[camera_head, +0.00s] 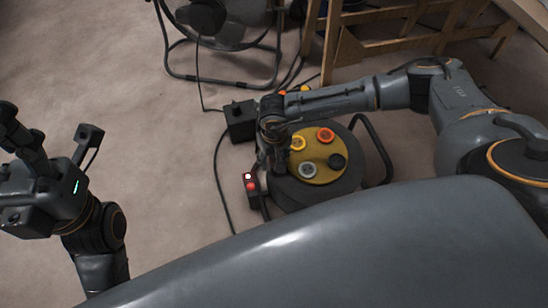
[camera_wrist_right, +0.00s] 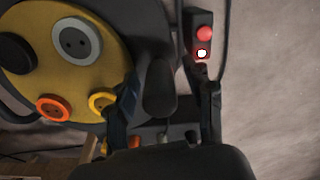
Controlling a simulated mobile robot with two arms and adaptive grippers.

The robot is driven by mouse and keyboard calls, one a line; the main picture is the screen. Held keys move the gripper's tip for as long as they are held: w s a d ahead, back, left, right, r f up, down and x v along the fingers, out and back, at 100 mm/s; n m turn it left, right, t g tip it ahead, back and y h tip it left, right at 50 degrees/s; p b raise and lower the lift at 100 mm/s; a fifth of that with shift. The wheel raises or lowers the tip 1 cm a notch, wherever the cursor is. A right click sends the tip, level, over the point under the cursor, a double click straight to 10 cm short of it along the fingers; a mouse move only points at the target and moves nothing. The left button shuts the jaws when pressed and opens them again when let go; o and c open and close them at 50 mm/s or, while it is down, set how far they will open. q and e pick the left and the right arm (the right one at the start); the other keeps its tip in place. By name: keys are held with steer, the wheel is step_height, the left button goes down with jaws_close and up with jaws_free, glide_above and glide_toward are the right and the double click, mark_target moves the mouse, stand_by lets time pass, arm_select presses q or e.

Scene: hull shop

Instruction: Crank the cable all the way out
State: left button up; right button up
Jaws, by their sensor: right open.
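The cable reel is a dark drum (camera_head: 290,192) on the floor with a yellow face (camera_head: 330,174) bearing orange, yellow, grey and black round sockets. The yellow face also shows in the right wrist view (camera_wrist_right: 80,80). My right gripper (camera_head: 274,160) points down at the drum's left side. In the right wrist view it is open, its fingers (camera_wrist_right: 166,95) on either side of a dark rounded grip (camera_wrist_right: 160,88), probably the crank handle. Whether they touch it is unclear; the head view hides it. My left gripper (camera_head: 22,130) is raised at far left, away from the reel; its opening is unclear.
A small box with a red button and white light (camera_head: 250,181) sits at the drum's left. A black box (camera_head: 240,121) with cables lies behind. A fan (camera_head: 215,25) and wooden trestle (camera_head: 385,45) stand farther back. Open floor (camera_head: 120,90) lies left of the reel.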

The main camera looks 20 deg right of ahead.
step_height(320, 180, up, 12)
steer(key=shift+f, duration=0.1)
steer(key=shift+s, duration=0.1)
stand_by(0.7)
